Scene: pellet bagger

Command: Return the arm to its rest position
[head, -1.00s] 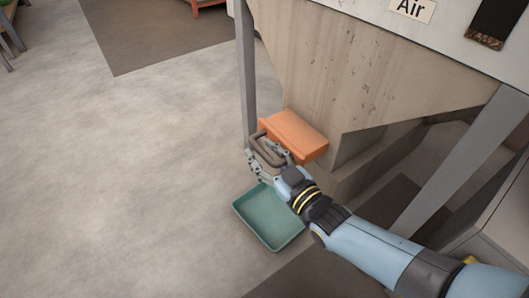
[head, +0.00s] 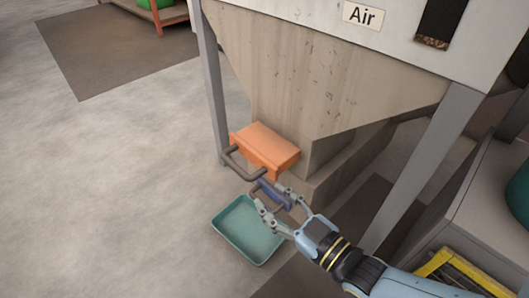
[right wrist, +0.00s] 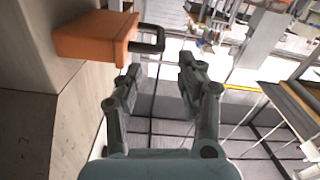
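My right gripper (head: 267,196) is open and empty, below and in front of the orange block (head: 266,148) on the hopper. The block has a dark, bent bar handle (head: 240,168) on its front, which stands clear of the fingers. In the right wrist view my right gripper (right wrist: 160,68) shows two spread fingers with nothing between them. The orange block (right wrist: 95,35) and its handle (right wrist: 154,38) are beyond them at upper left. A small blue part (head: 273,194) shows between the fingers in the head view; I cannot tell its depth. My left gripper is not in view.
A green tray (head: 244,250) lies on the floor below the gripper. The beige hopper (head: 310,75) and its grey legs (head: 425,165) stand close to my right arm. A yellow frame (head: 462,270) is at lower right. The floor to the left is open.

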